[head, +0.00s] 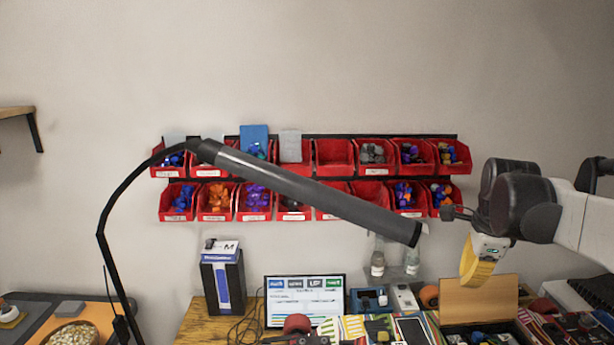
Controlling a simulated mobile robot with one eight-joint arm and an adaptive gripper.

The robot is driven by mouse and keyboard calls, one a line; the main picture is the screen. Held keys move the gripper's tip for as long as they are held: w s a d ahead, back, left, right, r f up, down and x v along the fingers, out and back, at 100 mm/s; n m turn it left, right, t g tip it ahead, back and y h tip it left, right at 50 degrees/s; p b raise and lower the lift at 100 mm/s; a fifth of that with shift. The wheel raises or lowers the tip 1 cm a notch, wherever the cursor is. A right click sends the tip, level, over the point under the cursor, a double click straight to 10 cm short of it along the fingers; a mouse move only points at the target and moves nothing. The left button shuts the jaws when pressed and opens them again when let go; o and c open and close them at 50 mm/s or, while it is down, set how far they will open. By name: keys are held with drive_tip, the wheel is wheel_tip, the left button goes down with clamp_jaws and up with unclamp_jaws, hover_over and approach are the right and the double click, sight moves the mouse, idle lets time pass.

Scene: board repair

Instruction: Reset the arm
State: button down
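My arm comes in from the right edge in the head view, with a white link and thick dark joints. A white and yellow piece hangs below the dark joints, above the bench; I cannot tell whether it is part of my arm or something held. The fingers of my gripper cannot be made out, so its opening and anything in it are unclear.
A dark lamp bar (310,190) on a curved stand crosses the front. Red bins (333,155) with parts hang on the wall. Below, a monitor (304,299), a dark box (222,283), bottles (377,262) and an open cardboard box (478,300) crowd the bench. The upper wall is bare.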

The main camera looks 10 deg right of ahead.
drive_tip(key=s+a+f+n+t+b, duration=0.1)
drive_tip(key=s+a+f+n, duration=0.1)
drive_tip(key=s+a+n, duration=0.2)
drive_tip(key=s+a+f+n+t, duration=0.2)
drive_tip(key=s+a+n, duration=0.3)
drive_tip(key=a+n, duration=0.6)
drive_tip(key=s+a+f+n+t+y+b, duration=0.1)
drive_tip(key=s+a+f+n, duration=0.3)
drive_tip(key=a+n, duration=0.3)
drive_tip(key=shift+s+a+n+b, duration=0.3)
drive_tip(key=shift+n, duration=0.2)
drive_tip(key=shift+f, duration=0.15)
